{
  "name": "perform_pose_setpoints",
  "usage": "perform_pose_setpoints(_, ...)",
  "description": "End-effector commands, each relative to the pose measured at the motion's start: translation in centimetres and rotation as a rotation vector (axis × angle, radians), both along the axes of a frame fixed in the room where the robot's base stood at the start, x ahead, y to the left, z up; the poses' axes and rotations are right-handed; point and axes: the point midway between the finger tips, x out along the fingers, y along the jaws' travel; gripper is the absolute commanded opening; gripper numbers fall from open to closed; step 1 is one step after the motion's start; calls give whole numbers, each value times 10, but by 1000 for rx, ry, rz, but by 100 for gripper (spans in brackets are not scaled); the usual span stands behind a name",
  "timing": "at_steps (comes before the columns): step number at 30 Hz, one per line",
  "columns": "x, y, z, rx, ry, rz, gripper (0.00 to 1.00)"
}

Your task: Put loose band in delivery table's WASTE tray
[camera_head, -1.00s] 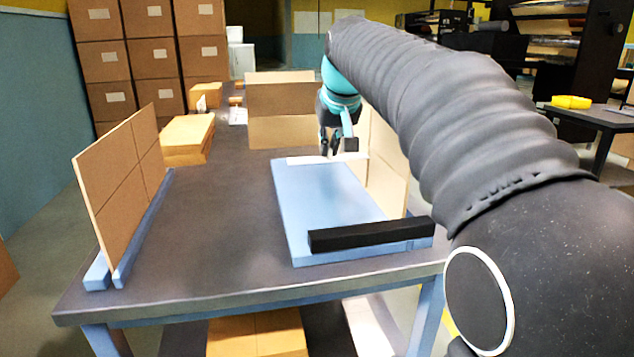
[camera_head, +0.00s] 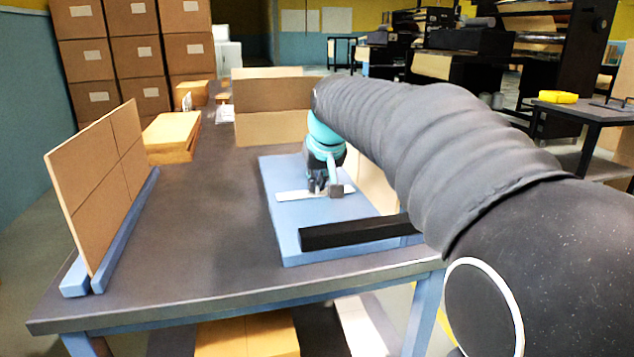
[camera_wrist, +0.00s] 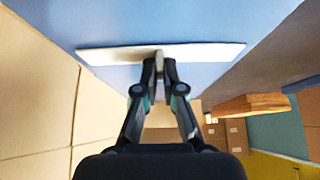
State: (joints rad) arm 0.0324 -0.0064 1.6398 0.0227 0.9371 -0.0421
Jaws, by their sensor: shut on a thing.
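The loose band appears as a flat white strip (camera_head: 289,196), lying crosswise over the blue board (camera_head: 279,222) on the near table. My gripper (camera_head: 318,188) is shut on the middle of the strip, its fingers pointing down. In the wrist view the strip (camera_wrist: 210,52) spans both sides of the closed fingertips (camera_wrist: 159,66), with the blue board behind it. I cannot tell whether the strip touches the board or hangs just above it. I can make out no tray marked WASTE.
A black bar (camera_head: 345,233) lies across the board's near end. A brown panel (camera_head: 95,190) stands upright in a blue rail at left. Cardboard panels (camera_head: 270,105) stand behind. A separate table (camera_head: 590,115) at right bears a yellow object (camera_head: 558,97). The grey tabletop's middle (camera_head: 205,215) is clear.

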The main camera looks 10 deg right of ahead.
Motion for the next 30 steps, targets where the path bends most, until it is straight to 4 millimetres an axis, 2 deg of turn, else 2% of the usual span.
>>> perform_pose_setpoints(10,0,0,-4,0,0,0,0)
perform_pose_setpoints(12,0,0,-3,0,0,0,20)
perform_pose_setpoints(14,0,0,-3,0,0,0,32)
perform_pose_setpoints(23,0,0,-1,0,0,0,32)
perform_pose_setpoints(26,-2,0,4,0,-1,0,32)
perform_pose_setpoints(30,-12,0,21,0,-3,0,32)
